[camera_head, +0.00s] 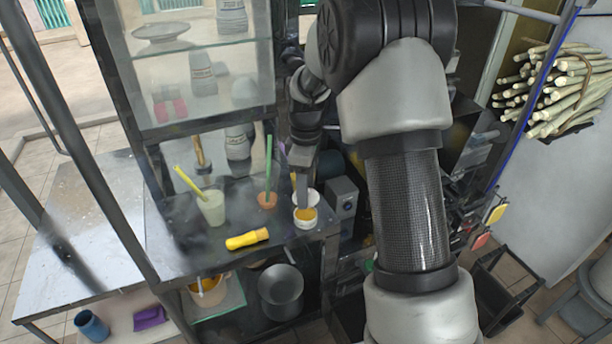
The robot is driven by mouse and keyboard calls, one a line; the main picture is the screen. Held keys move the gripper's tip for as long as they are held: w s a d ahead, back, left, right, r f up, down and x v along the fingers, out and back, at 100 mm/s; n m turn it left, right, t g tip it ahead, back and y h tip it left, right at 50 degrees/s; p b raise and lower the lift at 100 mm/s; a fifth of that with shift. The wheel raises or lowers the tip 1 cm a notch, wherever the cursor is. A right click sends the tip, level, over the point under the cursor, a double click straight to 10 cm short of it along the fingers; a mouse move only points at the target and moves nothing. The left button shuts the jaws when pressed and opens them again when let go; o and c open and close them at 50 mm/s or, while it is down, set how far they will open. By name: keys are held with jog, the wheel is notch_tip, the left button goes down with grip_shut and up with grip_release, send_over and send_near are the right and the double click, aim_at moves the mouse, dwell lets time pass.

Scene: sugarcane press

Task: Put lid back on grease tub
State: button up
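The grease tub (304,217) is a small white round tub with orange-yellow grease showing in its open top. It stands near the front right edge of the dark counter. Directly behind it is a round white rim, perhaps the lid (313,196), partly covered by my gripper. My gripper (302,204) points down just above and behind the tub. Its fingers are small and overlap the white rim, so I cannot tell whether they are open, shut or touching it.
A cup with a yellow straw (213,209), an orange pot with a green stick (267,200) and a yellow-handled tool (246,239) stand or lie left of the tub. A grey box (343,196) is close on the right. A glass panel (205,85) rises behind.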

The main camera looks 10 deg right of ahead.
jog(key=n, duration=0.2)
jog(key=r+n, duration=0.1)
jog(key=shift+w+r+n+p, duration=0.1)
jog(key=shift+r+n+p, duration=0.1)
jog(key=shift+n+p, duration=0.2)
jog(key=shift+n, duration=0.3)
jog(key=shift+f+b, duration=2.15)
jog(key=shift+f, duration=1.05)
jog(key=shift+f, duration=0.15)
jog(key=o, duration=1.6)
jog(key=shift+c, duration=0.2)
